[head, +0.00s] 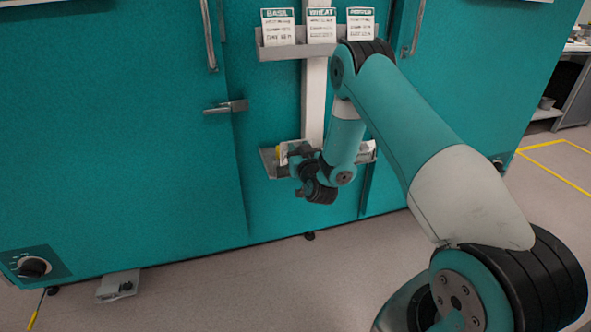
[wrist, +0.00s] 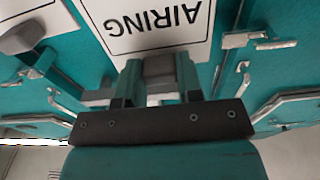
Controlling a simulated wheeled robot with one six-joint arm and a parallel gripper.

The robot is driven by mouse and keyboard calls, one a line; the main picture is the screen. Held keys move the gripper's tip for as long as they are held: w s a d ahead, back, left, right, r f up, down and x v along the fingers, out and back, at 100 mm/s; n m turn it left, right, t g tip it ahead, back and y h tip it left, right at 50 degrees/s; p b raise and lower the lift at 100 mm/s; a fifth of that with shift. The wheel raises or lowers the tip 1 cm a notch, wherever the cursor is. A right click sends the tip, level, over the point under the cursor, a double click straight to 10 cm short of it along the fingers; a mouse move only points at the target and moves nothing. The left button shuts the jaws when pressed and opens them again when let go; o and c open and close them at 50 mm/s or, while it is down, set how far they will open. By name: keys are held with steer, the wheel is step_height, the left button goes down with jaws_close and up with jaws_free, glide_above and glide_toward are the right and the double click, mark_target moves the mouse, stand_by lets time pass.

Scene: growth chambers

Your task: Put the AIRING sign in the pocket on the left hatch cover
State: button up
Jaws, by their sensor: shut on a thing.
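The AIRING sign (wrist: 150,22) is a white card with black letters and shows upside down at the top of the wrist view, partly cut off by the frame. My gripper (wrist: 157,80) is shut on its edge. My arm hides much of that rack, and I cannot make out the sign clearly there. I cannot identify the left hatch cover or its pocket for certain in either view.
An upper rack (head: 282,52) holds the BASIL (head: 278,27), WHEAT (head: 321,25) and a third card (head: 360,24). The left chamber (head: 110,130) has a protruding latch (head: 226,107) and a dial (head: 34,267).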

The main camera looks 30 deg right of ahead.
steer(key=b+v, duration=0.5)
steer(key=v, duration=0.3)
steer(key=shift+s+b, duration=0.25)
steer(key=shift+b, duration=0.05)
steer(key=shift+a, duration=0.1)
stand_by(1.0)
